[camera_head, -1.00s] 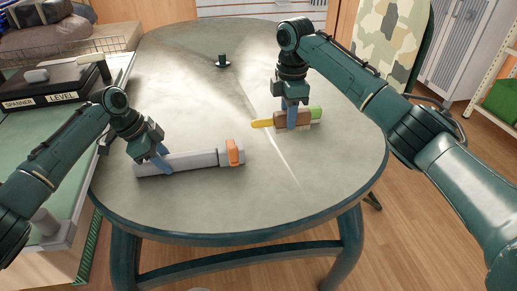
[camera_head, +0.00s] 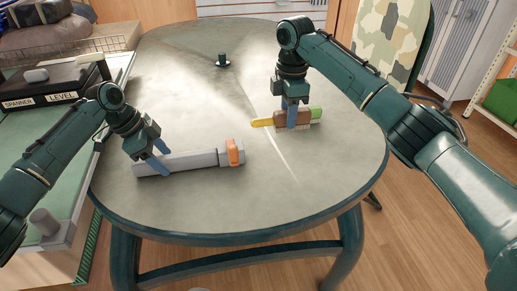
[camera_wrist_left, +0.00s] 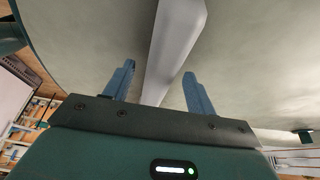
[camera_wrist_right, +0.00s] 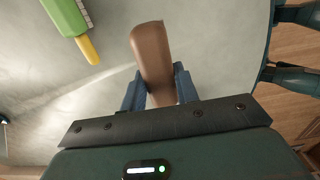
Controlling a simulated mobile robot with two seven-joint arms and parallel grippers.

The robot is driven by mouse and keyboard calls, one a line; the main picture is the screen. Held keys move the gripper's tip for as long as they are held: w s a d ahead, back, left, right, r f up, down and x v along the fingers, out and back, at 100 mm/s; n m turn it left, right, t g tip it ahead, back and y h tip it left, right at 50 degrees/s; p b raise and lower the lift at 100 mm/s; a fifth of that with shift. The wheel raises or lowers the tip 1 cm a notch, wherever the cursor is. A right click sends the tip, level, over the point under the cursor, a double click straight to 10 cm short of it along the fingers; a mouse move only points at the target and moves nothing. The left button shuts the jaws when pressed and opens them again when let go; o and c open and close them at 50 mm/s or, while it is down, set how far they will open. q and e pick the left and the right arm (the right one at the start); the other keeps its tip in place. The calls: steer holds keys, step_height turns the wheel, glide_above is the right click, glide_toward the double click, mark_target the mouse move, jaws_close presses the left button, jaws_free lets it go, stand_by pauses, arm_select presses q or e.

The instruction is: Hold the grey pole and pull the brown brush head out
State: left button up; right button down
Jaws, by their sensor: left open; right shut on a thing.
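The grey pole (camera_head: 195,160) lies on the table at the front left, with an orange band (camera_head: 234,152) near its right end. My left gripper (camera_head: 160,167) is open at the pole's left end. In the left wrist view the pole (camera_wrist_left: 178,35) runs between the two spread fingers, with gaps beside it. My right gripper (camera_head: 292,124) is shut on the brown brush head (camera_head: 280,119), apart from the pole. In the right wrist view the brown head (camera_wrist_right: 150,45) sits between the fingers, which hide part of its sides.
A green piece with a yellow tip (camera_wrist_right: 70,20) lies on the table behind the brown head. The table between pole and brown head is clear.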

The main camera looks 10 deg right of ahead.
arm_select(q)
steer(key=v, duration=1)
steer(key=shift+a+r, duration=0.25)
steer(key=shift+r, duration=0.1)
